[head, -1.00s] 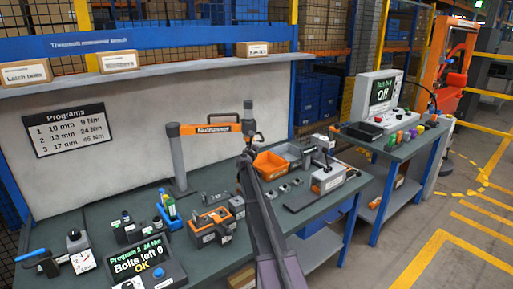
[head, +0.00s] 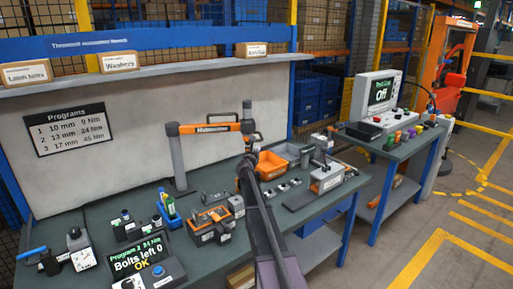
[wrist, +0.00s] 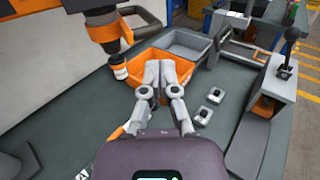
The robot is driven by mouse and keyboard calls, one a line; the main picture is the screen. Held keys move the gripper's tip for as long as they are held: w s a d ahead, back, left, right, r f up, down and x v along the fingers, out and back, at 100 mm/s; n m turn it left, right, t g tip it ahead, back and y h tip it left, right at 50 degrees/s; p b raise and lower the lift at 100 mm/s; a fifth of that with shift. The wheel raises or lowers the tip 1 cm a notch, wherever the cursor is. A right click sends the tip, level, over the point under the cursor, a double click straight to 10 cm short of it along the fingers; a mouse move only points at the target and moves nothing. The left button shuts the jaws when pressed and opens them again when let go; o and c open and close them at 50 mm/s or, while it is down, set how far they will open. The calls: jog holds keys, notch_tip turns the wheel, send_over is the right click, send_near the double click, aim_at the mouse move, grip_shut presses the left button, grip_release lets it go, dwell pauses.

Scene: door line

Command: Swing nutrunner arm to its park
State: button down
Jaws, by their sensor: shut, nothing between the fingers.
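The nutrunner arm (head: 210,128) is an orange beam on a grey post (head: 178,165) at the back of the bench. Its dark tool (head: 248,118) hangs upright at the beam's right end. In the wrist view the nutrunner tool (wrist: 105,42), with an orange band, stands at the upper left, left of my fingers. My gripper (head: 245,163) is below the tool in the head view. In the wrist view my gripper (wrist: 161,68) has its fingertips together, empty, in front of the orange bin. I cannot make out contact with the tool. No marked park shows clearly.
An orange bin (head: 270,166) and a grey bin (head: 289,151) stand right of the tool. A press-like fixture (head: 325,178) is further right. Several small fixtures crowd the bench's left half. A shelf (head: 150,75) runs above.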

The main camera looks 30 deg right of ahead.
jog(key=s+a, duration=0.2)
jog(key=s, duration=0.5)
jog(key=shift+s+a, duration=0.25)
jog(key=shift+s, duration=0.05)
jog(key=shift+f, duration=0.1)
dwell(0.5)
jog(key=s+a+f+m+g+y, duration=0.4)
jog(key=s+a+f+m, duration=0.1)
jog(key=s+a+m, duration=0.4)
jog(key=s+a+f+m+g+y+p, duration=0.1)
jog(key=s+a+f+m+g+y, duration=0.3)
jog(key=s+a+m, duration=0.5)
jog(key=s+a+f+m+g+y, duration=0.4)
jog(key=s+a+f+m, duration=0.4)
jog(key=s+a, duration=0.6)
jog(key=shift+s+a+m+g, duration=0.4)
jog(key=shift+s+m+g, duration=0.25)
jog(key=shift+s, duration=0.35)
